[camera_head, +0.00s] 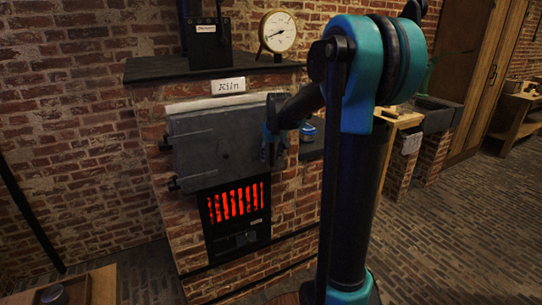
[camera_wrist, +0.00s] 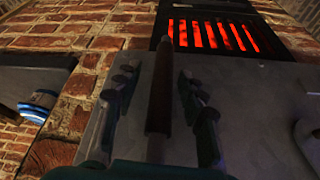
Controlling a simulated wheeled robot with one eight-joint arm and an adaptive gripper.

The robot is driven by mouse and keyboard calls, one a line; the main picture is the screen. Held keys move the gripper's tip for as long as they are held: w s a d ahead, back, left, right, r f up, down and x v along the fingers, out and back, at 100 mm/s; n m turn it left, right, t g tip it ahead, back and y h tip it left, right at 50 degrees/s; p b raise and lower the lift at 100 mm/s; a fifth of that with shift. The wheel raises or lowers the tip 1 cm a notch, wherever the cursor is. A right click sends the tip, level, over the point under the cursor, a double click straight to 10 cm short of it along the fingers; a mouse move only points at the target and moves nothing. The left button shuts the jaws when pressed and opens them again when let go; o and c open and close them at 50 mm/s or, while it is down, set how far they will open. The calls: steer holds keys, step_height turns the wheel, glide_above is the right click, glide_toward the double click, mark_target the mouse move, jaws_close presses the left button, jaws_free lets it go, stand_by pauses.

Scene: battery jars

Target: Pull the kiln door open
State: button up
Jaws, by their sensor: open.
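The kiln door (camera_head: 215,142) is a grey slab across the front of the brick kiln, with dark hinges at its left. I cannot tell from here whether it stands slightly ajar. My gripper (camera_head: 272,148) is at the door's right side in the head view. In the wrist view, the gripper (camera_wrist: 157,82) is open, with one finger on each side of the dark bar handle (camera_wrist: 160,95). Gaps show between the handle and both fingers. The grey door face (camera_wrist: 245,110) lies behind them. My gripper and arm hide the handle in the head view.
A glowing red grate (camera_head: 237,204) is below the door. A "Kiln" sign (camera_head: 228,86) and a round gauge (camera_head: 278,31) are above it. A blue-and-white jar (camera_wrist: 38,106) stands on a ledge beside the kiln. Brick floor (camera_head: 440,235) is open at the right.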

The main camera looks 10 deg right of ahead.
jaws_close()
stand_by(0.3)
steer(key=shift+s, duration=0.1)
